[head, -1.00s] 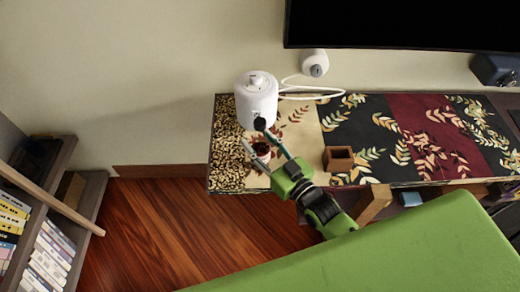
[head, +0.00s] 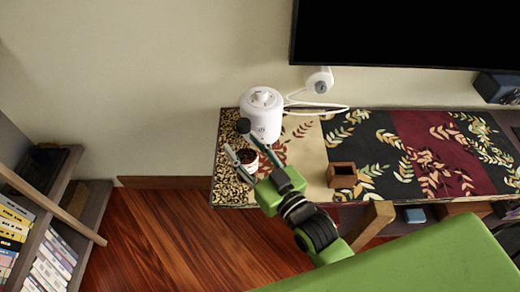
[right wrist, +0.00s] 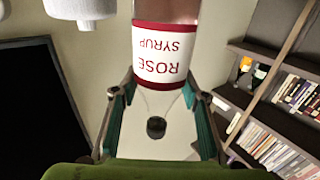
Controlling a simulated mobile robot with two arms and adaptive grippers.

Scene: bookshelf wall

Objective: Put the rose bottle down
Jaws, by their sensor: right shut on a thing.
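The rose bottle (head: 247,156) has a dark cap, a clear neck and a white label with red bands. In the right wrist view the bottle (right wrist: 162,58) shows its words "ROSE SYRUP" upside down, with the cap towards the picture's bottom. My right gripper (head: 239,143) is shut on the bottle, with a finger on each side; the fingers also show in the right wrist view (right wrist: 160,95). The bottle is over the left end of the patterned table (head: 228,190). I cannot tell whether its base touches the table. My left gripper is not in view.
A white rounded appliance (head: 263,120) with a cable stands just behind the bottle. A small brown open box (head: 341,175) is to the right. A dark screen (head: 420,35) hangs behind the table. A bookshelf (head: 85,215) stands at the left, beyond wooden floor.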

